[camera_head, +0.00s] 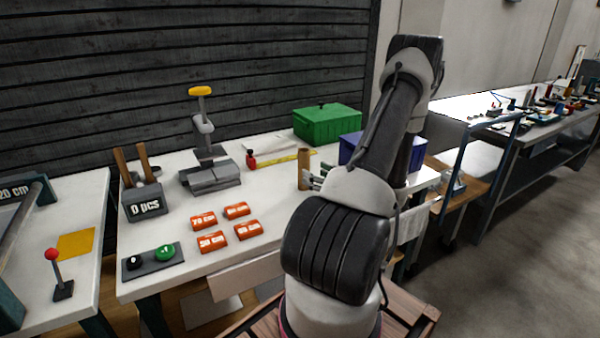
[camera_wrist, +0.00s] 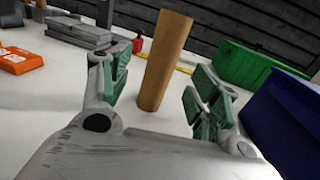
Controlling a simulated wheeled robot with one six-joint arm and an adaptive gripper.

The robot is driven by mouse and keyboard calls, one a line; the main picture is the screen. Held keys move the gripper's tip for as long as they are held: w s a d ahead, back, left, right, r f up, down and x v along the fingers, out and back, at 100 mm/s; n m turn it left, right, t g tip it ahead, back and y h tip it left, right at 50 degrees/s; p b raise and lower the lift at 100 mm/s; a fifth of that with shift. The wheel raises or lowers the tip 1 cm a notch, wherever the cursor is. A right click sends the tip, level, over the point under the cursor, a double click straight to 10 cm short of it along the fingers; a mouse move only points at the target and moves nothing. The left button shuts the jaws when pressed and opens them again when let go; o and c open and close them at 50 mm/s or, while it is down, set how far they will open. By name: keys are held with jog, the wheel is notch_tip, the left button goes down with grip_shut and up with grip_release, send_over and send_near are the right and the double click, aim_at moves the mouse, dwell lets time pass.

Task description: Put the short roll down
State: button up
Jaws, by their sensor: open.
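A short brown roll (camera_head: 304,169) stands upright on the white table, near its back right part. In the wrist view the brown roll (camera_wrist: 165,62) stands between the two spread green-padded fingers, with visible gaps on both sides. My gripper (camera_wrist: 163,88) is open and empty around the roll. In the head view my gripper (camera_head: 316,178) is low beside the roll and mostly hidden behind my arm. The roll's foot appears to rest on the table.
A green box (camera_head: 327,124) and a blue bin (camera_head: 352,148) stand behind and to the right. A yellow tape (camera_head: 278,160) lies behind the roll. Orange labelled blocks (camera_head: 212,242) lie at the front. A grey holder (camera_head: 146,203) stands left.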

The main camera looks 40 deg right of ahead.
aim_at(308, 168)
jog(key=w, duration=0.7)
jog(key=shift+d+f, duration=0.1)
jog(key=shift+d, duration=0.3)
jog(key=shift+c, duration=0.2)
jog(key=c, duration=1.1)
